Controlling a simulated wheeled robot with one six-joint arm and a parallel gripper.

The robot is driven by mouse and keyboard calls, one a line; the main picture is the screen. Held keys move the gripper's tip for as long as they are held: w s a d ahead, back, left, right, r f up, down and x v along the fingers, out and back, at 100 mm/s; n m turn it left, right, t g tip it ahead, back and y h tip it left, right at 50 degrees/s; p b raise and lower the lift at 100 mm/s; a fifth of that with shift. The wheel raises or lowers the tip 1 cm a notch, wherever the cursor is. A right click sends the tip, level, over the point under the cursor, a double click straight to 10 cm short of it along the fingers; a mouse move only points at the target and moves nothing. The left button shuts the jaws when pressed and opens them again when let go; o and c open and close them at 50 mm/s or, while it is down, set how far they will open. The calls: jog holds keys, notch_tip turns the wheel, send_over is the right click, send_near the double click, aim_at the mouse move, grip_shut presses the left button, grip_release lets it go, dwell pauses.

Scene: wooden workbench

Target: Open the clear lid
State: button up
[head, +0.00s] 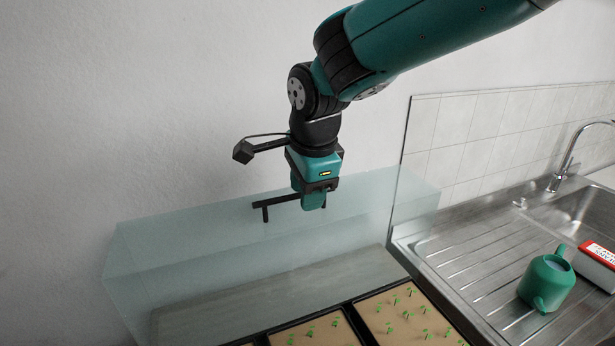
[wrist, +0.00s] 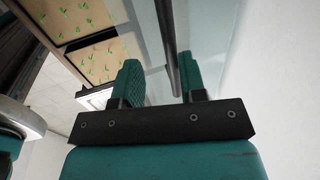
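The clear lid (head: 190,255) is a pale, see-through box shape at the left and centre of the head view. It stands tilted up by the wall, behind the seedling trays. Its dark bar handle (head: 270,204) is near the upper part. My gripper (head: 313,200) is at the handle's right part, pointing down. In the wrist view my gripper (wrist: 162,82) has its fingers apart, with the handle bar (wrist: 172,45) between them. The bar is close to the right finger, with a gap to the left finger. Whether it touches the right finger I cannot tell.
Dark-rimmed trays of seedlings (head: 388,322) lie at the bottom centre, uncovered at the front. A steel sink (head: 585,215) with a tap is at the right.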

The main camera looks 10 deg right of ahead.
jog(key=b+v, duration=0.2)
jog(key=v, duration=1.5)
jog(key=shift+r, duration=0.2)
jog(key=shift+f+b, duration=0.1)
jog(key=shift+b, duration=0.2)
